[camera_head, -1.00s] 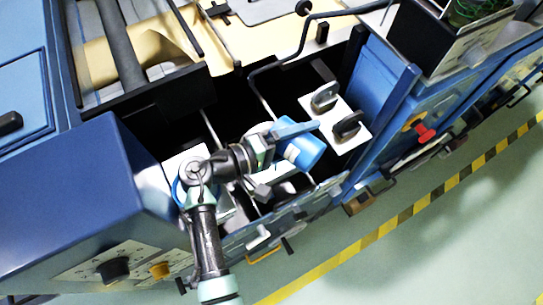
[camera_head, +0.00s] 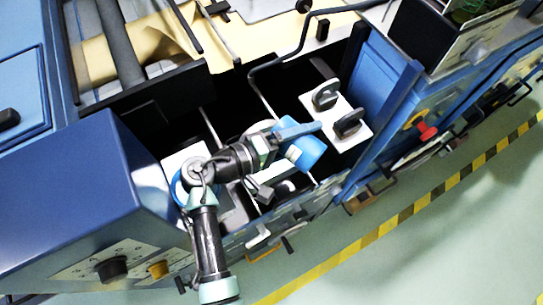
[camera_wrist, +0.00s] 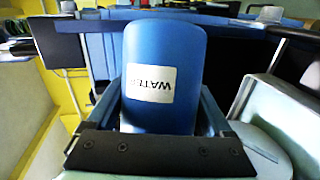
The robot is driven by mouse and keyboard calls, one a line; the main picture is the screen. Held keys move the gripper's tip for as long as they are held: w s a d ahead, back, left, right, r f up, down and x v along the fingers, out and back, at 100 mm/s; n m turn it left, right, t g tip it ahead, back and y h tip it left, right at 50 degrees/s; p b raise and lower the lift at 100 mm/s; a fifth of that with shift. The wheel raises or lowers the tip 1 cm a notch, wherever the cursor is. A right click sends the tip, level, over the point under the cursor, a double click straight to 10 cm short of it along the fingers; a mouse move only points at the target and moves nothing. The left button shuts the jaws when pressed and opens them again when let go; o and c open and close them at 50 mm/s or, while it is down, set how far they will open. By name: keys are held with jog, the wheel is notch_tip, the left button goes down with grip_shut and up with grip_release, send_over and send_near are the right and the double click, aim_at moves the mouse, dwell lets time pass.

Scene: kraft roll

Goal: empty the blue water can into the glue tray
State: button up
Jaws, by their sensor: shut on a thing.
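The blue water can (camera_head: 309,151) is held by my gripper (camera_head: 293,143), whose jaws sit on either side of it. In the wrist view the can (camera_wrist: 181,62) fills the middle between the fingers, and its white WATER label reads upside down. The can looks tilted in the head view; its mouth and any flow of water cannot be made out. It is held above the dark open bay of the blue machine. I cannot make out the glue tray for certain; my arm and the can cover part of the bay.
A white plate (camera_head: 354,127) with two dark-handled pieces lies right of the can. A blue upright panel (camera_head: 385,85) bounds the bay on the right. A black bent rod (camera_head: 302,42) crosses behind. A red knob (camera_head: 427,132) sits on the machine's right side.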

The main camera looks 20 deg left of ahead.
jog(key=shift+s+d+f+m+y+p, duration=0.15)
jog(key=shift+d+f+m+p, duration=0.1)
jog(key=shift+f, duration=0.2)
jog(key=shift+s+d+f+m+y+p, duration=0.15)
jog(key=shift+d+f+m+p, duration=0.1)
jog(key=shift+f, duration=0.2)
jog(key=shift+d+f+y, duration=0.2)
jog(key=shift+d+y, duration=0.05)
jog(key=shift+y, duration=0.05)
notch_tip(320, 180, down, 5)
jog(key=m+y+b, duration=0.2)
jog(key=m+b, duration=0.2)
jog(key=b, duration=0.1)
jog(key=r, duration=0.1)
jog(key=d+r+m+y+p, duration=0.1)
jog(key=r+m+y+p, duration=0.1)
jog(key=r, duration=0.1)
jog(key=shift+s+d+r+t, duration=0.1)
jog(key=shift+s+d+t, duration=0.05)
jog(key=shift+d+t, duration=0.15)
jog(key=shift+s+d+r+m+y, duration=0.1)
jog(key=shift+d+m+y, duration=0.15)
jog(key=shift+m+y, duration=0.25)
jog(key=d+m+y, duration=0.1)
jog(key=r+m+t+y, duration=0.1)
jog(key=shift+s+d+r+m+p, duration=0.1)
jog(key=shift+s+d+m+p, duration=0.1)
jog(key=shift+d+m+p, duration=0.15)
